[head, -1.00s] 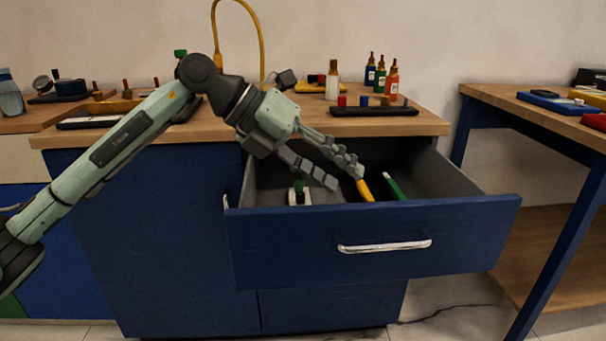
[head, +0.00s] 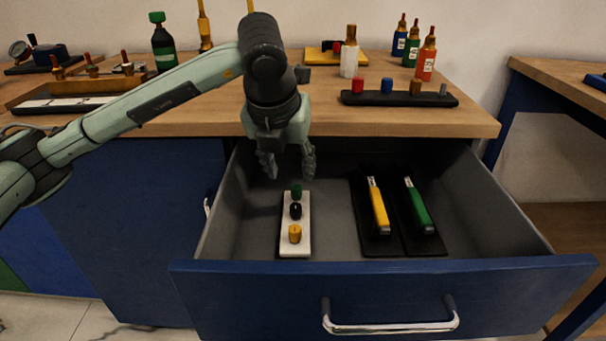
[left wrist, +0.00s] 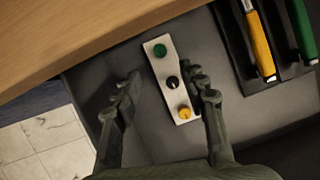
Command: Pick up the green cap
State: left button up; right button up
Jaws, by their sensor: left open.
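The green cap (head: 296,190) stands at the far end of a white strip (head: 288,248) inside the open drawer. A black cap (head: 295,210) and a yellow cap (head: 295,233) stand on the same strip, nearer the drawer front. My left gripper (head: 288,176) is open and empty, pointing down above the back of the drawer. In the left wrist view, the green cap (left wrist: 159,50) is beyond the fingertips, and my left gripper (left wrist: 167,84) has its right finger beside the strip. My right gripper is not in view.
The drawer front (head: 385,290) has a metal handle. A yellow-handled tool (head: 379,206) and a green-handled tool (head: 419,206) lie on dark holders at the drawer's right. The wooden worktop edge (head: 400,124) overhangs the drawer's back. Bottles and a dark rack (head: 400,99) stand on top.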

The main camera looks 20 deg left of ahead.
aim_at(296, 187)
pick_arm(q)
jog(key=shift+x, duration=1.15)
jog(key=x, duration=0.2)
jog(key=w+x, duration=0.1)
jog(key=x, duration=0.1)
jog(key=shift+w+f, duration=0.2)
jog(key=shift+f, duration=0.15)
jog(key=c, duration=0.9)
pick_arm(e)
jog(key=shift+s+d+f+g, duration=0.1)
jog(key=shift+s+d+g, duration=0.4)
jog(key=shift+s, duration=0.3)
